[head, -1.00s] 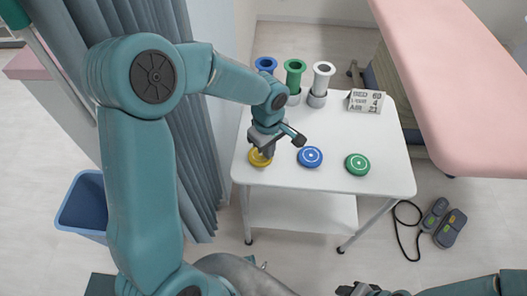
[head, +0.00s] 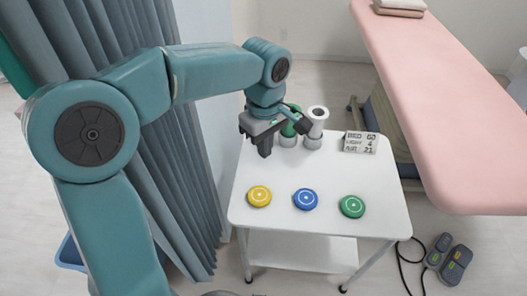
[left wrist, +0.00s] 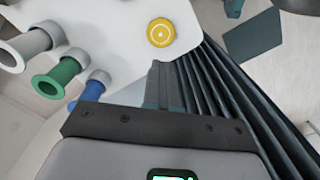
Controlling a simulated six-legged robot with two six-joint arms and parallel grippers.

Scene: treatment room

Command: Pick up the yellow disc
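The yellow disc (head: 259,196) lies flat on the white table (head: 330,225), at the left of a row with a blue disc (head: 305,199) and a green disc (head: 351,206). The yellow disc also shows in the left wrist view (left wrist: 161,32), clear of the fingers. My left gripper (head: 284,140) is open and empty, raised above the table behind the yellow disc and in front of the tubes. It hides the blue tube in the head view. My right gripper is not in view.
A green tube (head: 290,125) and a white tube (head: 317,122) stand at the table's back; the blue tube (left wrist: 90,90) shows in the left wrist view. A sign (head: 360,142) stands right of them. A grey curtain (head: 170,150) hangs left; a pink bed (head: 440,100) is right.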

